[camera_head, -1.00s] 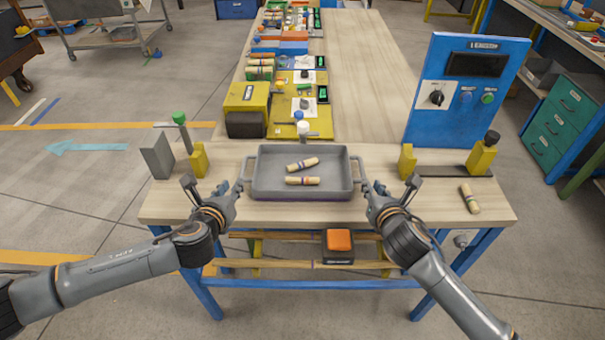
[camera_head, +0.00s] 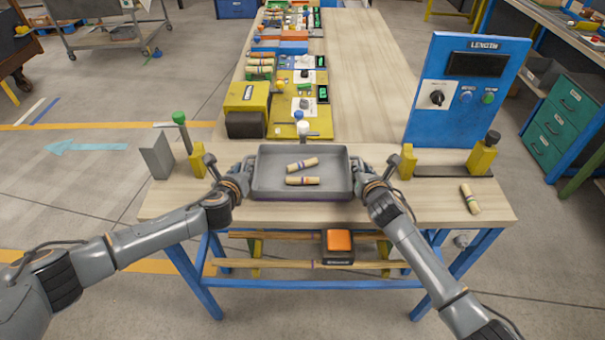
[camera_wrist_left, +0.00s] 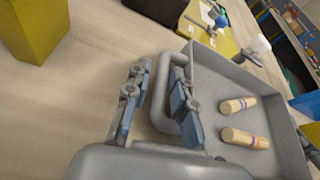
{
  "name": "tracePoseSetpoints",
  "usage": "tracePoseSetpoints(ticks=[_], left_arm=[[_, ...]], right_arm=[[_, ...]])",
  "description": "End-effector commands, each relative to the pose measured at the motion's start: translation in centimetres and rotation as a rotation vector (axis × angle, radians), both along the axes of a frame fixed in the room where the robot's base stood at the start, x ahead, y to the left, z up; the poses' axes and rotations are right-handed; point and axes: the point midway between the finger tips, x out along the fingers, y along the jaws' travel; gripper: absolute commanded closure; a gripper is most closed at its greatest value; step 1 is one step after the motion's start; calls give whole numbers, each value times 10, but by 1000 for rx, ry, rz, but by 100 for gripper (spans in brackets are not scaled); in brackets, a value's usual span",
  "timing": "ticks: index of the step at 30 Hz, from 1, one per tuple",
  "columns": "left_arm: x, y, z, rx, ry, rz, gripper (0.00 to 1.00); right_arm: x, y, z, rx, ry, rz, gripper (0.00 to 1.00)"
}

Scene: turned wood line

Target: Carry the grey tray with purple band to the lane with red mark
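The grey tray (camera_head: 302,193) stands on the near end of the wooden table, a trace of purple along its lower front edge. Two pale turned wood pieces with dark bands lie in it: one (camera_head: 302,164) behind the other (camera_head: 302,181). My left gripper (camera_head: 246,168) is at the tray's left handle. In the left wrist view its two fingers (camera_wrist_left: 156,104) are apart, on either side of the handle bar (camera_wrist_left: 162,85), with gaps. My right gripper (camera_head: 361,168) is at the right handle; its fingers are too small to read. I see no red-marked lane.
Yellow blocks (camera_head: 197,160) (camera_head: 482,158) stand on both sides of the tray. A blue panel (camera_head: 468,95) stands at the right. A yellow box (camera_head: 247,97) and colored stations line the table behind. A loose wood piece (camera_head: 469,198) lies at the right.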

Motion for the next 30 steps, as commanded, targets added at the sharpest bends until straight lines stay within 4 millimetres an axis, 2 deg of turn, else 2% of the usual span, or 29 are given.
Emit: tracePoseSetpoints(ticks=[5, 7, 8, 9, 22, 30], left_arm=[[0, 0, 0, 0, 0, 0, 78], [0, 0, 0, 0, 0, 0, 92], [0, 0, 0, 0, 0, 0, 98], [0, 0, 0, 0, 0, 0, 100], [0, 0, 3, 0, -1, 0, 100], [0, 0, 24, 0, -2, 1, 100]], right_arm=[[0, 0, 0, 0, -1, 0, 83], [0, 0, 0, 0, -1, 0, 98], [0, 0, 0, 0, -1, 0, 100], [0, 0, 0, 0, -1, 0, 100], [0, 0, 4, 0, -2, 1, 100], [0, 0, 24, 0, -2, 0, 100]])
